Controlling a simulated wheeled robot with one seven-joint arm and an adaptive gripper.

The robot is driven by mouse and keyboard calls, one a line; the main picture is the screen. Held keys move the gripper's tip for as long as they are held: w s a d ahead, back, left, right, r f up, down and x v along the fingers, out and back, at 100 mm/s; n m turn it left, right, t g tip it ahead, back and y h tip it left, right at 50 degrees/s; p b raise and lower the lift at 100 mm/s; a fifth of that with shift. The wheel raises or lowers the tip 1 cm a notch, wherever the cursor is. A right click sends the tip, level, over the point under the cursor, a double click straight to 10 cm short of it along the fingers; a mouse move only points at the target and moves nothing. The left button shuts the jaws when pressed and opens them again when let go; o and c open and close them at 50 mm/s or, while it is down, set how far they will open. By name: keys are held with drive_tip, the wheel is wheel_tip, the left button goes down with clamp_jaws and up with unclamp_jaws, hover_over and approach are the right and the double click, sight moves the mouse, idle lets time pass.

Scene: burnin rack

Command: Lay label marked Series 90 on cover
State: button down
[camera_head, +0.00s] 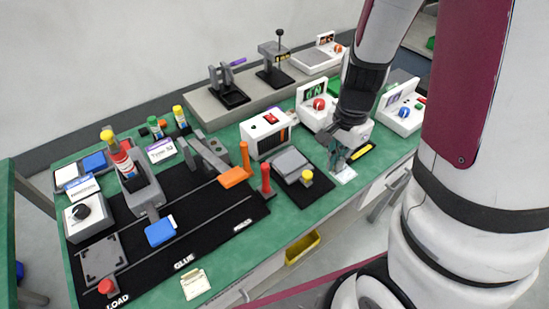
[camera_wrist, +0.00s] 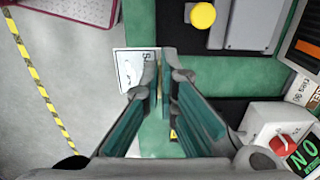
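My gripper (camera_head: 341,160) is low over the green table's front edge. In the wrist view its fingertips (camera_wrist: 165,72) are close together, with a thin tan strip between them. A white label (camera_wrist: 130,70) sits at the tips and reaches past the table edge. Only a letter like "S" shows on it, so I cannot read its full marking. It also shows below the gripper in the head view (camera_head: 345,175). Another pale label (camera_head: 195,284) lies at the front left; its print is too small to read. I cannot tell which part is the cover.
A grey plate device with a yellow knob (camera_head: 306,176) stands left of the gripper. A black mat (camera_head: 205,225) marked LOAD and GLUE carries a blue block (camera_head: 160,231) and an orange handle (camera_head: 235,177). White boxes (camera_head: 402,110) stand behind. The green front strip is partly clear.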

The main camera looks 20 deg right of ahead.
hover_over(283, 157)
drive_tip(key=shift+f, duration=2.5)
drive_tip(key=shift+f, duration=0.1)
drive_tip(key=c, duration=2.3)
unclamp_jaws()
drive_tip(key=o, duration=0.5)
wheel_tip(283, 157, up, 12)
drive_tip(key=p, duration=0.1)
drive_tip(key=s+r+n+t+y, duration=0.1)
drive_tip(key=s+r+n+t, duration=0.1)
drive_tip(key=s+r+n, duration=0.85)
drive_tip(key=s+r+n+t, duration=0.1)
drive_tip(key=s+r+n, duration=0.1)
drive_tip(key=s, duration=0.5)
drive_tip(key=s+r+n+h, duration=0.1)
drive_tip(key=s+r+n, duration=0.1)
drive_tip(key=s, duration=0.5)
drive_tip(key=shift+s+d+r+t, duration=0.2)
drive_tip(key=shift+s+r+t, duration=0.05)
drive_tip(key=shift+s+t, duration=0.15)
